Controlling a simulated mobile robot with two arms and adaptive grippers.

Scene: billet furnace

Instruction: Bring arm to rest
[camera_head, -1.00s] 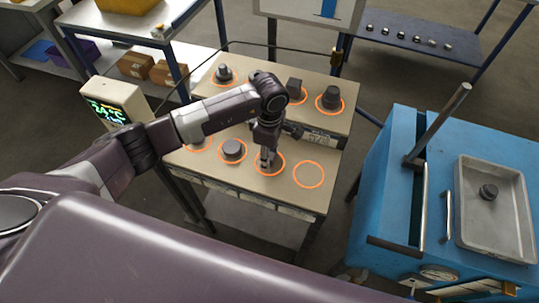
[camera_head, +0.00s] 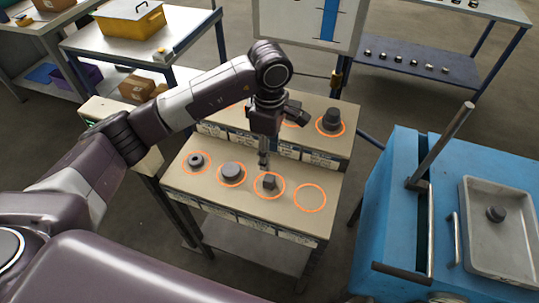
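My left arm reaches in from the left, and its gripper (camera_head: 264,163) points down above the front step of the stepped table (camera_head: 210,184). The fingertips are just above and behind a small dark block (camera_head: 270,182), which stands in an orange ring. The fingers look close together, but they are too small to tell whether they are open or shut. Nothing shows hanging from them. An empty orange ring (camera_head: 310,198) lies to the right. My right gripper is not in view.
On the back step, a dark billet (camera_head: 331,122) stands in a ring; my arm partly hides other pieces there. At right is a blue cabinet (camera_head: 389,215) with an upright lever (camera_head: 440,145) and a grey tray (camera_head: 483,255) holding one dark billet (camera_head: 495,214).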

